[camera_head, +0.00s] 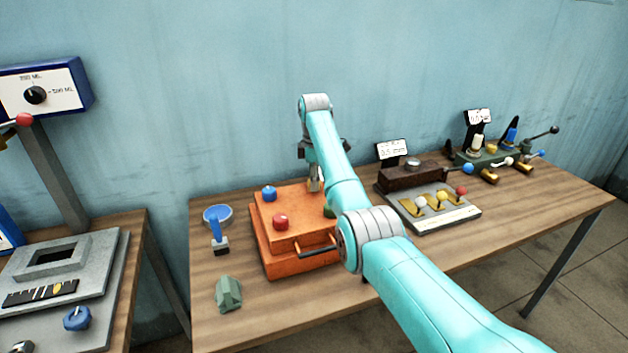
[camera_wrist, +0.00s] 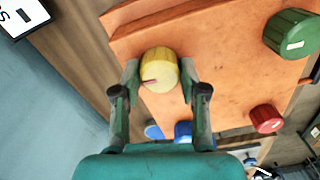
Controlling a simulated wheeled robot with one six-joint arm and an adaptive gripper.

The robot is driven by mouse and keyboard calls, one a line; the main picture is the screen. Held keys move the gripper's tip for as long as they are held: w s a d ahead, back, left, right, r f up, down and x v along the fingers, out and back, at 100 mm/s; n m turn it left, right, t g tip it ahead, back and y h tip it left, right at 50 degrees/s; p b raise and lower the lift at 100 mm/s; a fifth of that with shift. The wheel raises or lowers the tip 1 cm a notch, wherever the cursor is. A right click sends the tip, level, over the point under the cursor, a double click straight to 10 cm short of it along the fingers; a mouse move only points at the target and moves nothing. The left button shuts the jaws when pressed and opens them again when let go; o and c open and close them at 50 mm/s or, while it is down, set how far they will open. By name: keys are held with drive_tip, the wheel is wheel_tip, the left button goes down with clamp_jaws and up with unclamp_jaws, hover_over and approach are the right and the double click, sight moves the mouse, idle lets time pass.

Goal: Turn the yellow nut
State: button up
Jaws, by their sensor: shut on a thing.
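The yellow nut (camera_wrist: 160,66) is a round ribbed knob with a red-and-white mark on its face, on the orange box (camera_wrist: 225,50). In the wrist view my gripper (camera_wrist: 159,72) has one finger on each side of it, shut on it. In the head view my gripper (camera_head: 315,184) points down at the back right of the orange box (camera_head: 283,262), and the yellow nut is hard to make out there. A blue nut (camera_head: 269,193), a red nut (camera_head: 280,221) and a partly hidden green nut (camera_head: 329,211) are on the same box.
The wall is close behind.

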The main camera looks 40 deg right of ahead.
drive_tip(key=m, duration=0.5)
drive_tip(key=shift+m, duration=0.4)
drive_tip(key=m, duration=0.5)
drive_tip(key=shift+m, duration=0.3)
drive_tip(key=m, duration=1.1)
drive_tip(key=shift+m, duration=0.3)
drive_tip(key=o, duration=1.1)
drive_tip(key=shift+o, duration=0.2)
